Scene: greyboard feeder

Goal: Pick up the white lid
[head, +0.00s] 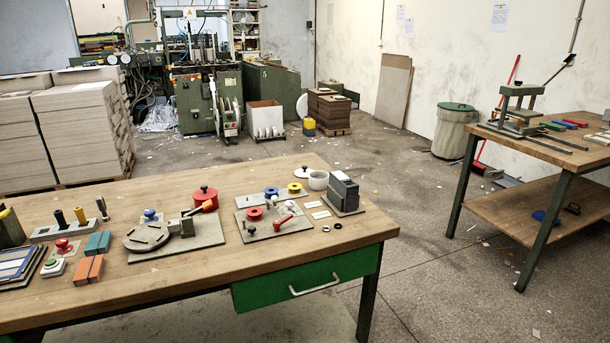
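The white lid (303,173) is a flat round disc with a small dark knob on top. It lies near the back edge of the wooden table, towards its right end. Neither of my grippers shows in the head view.
A yellow ring-shaped piece (295,188) lies just in front of the lid. A dark grey box (343,192) stands to the right. A red lidded pot (205,198) stands further left.

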